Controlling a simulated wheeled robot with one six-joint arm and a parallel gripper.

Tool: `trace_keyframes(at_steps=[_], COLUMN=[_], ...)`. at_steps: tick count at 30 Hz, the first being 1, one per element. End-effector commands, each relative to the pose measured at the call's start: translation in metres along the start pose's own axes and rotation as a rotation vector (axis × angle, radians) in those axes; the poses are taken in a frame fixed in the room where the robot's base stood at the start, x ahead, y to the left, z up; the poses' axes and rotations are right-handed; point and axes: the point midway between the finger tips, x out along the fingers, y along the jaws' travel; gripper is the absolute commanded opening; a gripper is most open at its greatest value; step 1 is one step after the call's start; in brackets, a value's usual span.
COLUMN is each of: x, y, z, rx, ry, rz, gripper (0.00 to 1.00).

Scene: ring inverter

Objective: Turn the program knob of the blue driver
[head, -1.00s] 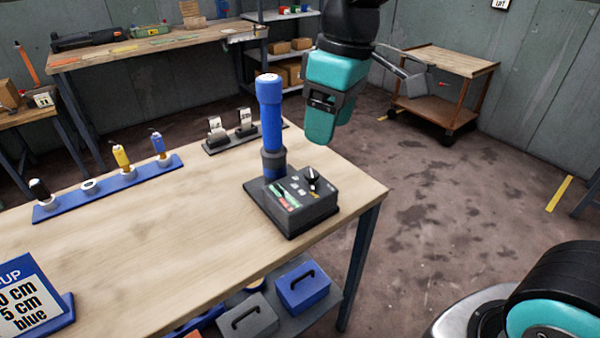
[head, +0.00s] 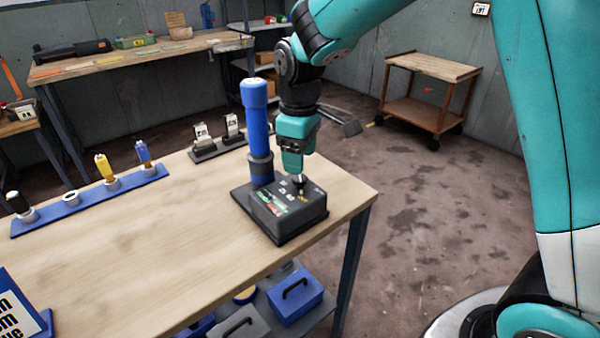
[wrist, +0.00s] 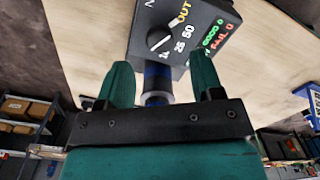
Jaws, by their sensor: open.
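The blue driver (head: 257,125) stands upright in a grey collar on a dark control box (head: 287,222) near the table's right end. Its body also shows beyond my fingers in the wrist view (wrist: 156,80). The round program knob (wrist: 160,38), black with a pale pointer, is on the box's face in the wrist view, beside yellow "OUT" lettering and several numbers. My gripper (wrist: 161,72) is open and empty, with the knob just beyond its fingertips. In the head view my gripper (head: 299,172) points down directly over the knob, which it largely hides; I cannot tell whether they touch.
A blue rack (head: 95,200) with several bits stands to the left on the table (head: 150,255). A black stand (head: 217,149) with two white tags is behind the driver. Blue and grey boxes sit on the lower shelf. The table's middle is clear.

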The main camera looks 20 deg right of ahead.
Motion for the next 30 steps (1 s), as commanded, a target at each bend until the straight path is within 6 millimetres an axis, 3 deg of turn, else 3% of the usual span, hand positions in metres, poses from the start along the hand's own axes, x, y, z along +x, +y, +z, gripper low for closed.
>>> trace_keyframes(at_steps=[3,9,20,26,30], x=[0.022,0.043,0.048,0.048,0.047], y=[-0.001,0.0,0.0,0.0,0.0], z=[0.001,0.0,0.0,0.0,0.0], rx=[0.0,0.0,0.0,0.0,0.001], ry=[-0.003,-0.001,0.0,0.001,0.001], rz=[-0.002,-0.001,0.0,0.0,0.0], gripper=[0.61,0.61,0.61,0.15,0.12])
